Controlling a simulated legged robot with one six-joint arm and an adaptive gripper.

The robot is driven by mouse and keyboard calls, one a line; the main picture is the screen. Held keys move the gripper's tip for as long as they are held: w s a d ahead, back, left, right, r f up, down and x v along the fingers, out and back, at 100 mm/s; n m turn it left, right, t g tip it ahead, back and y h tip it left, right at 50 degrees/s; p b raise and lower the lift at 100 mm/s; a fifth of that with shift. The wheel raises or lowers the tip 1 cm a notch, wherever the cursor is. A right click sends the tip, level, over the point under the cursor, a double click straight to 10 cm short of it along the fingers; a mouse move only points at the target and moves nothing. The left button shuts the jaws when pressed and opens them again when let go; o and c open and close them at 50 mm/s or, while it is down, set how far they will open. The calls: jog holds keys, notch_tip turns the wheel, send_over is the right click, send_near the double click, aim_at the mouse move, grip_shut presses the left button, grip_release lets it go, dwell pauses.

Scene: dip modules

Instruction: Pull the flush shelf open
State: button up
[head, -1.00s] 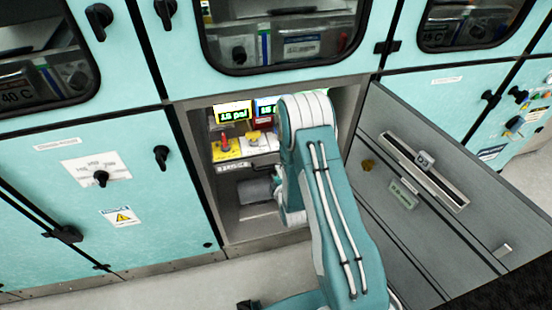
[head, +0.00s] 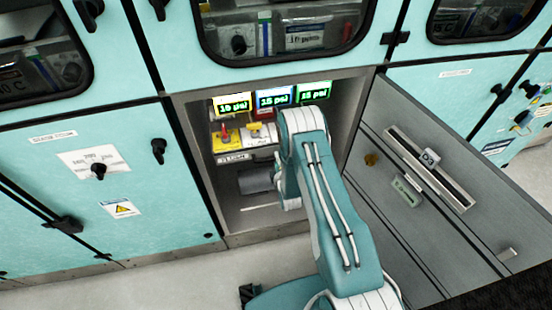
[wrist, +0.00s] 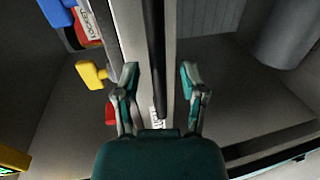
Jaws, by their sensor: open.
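The shelf (head: 263,153) sits inside the open lower cabinet, under the yellow and red valve handles, with a labelled grey front edge. I cannot tell that it sticks out past the cabinet front. In the wrist view, its pale front edge (wrist: 131,35) runs top to bottom beside a dark bar (wrist: 154,50). My gripper (wrist: 158,85) is open, with one finger on each side of the edge and bar. I cannot tell whether the fingers touch them. My arm hides the gripper and the shelf's right part in the head view.
Three lit displays (head: 273,100) stand above the shelf. A grey cylinder (head: 257,180) lies below it. The cabinet door (head: 420,190) hangs open at right. Yellow (wrist: 92,74) and red handles are close to the left finger. The floor in front-left is clear.

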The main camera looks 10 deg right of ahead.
jog(key=shift+w+a+f, duration=0.15)
jog(key=shift+w, duration=0.5)
grip_shut()
jog(key=shift+s, duration=0.1)
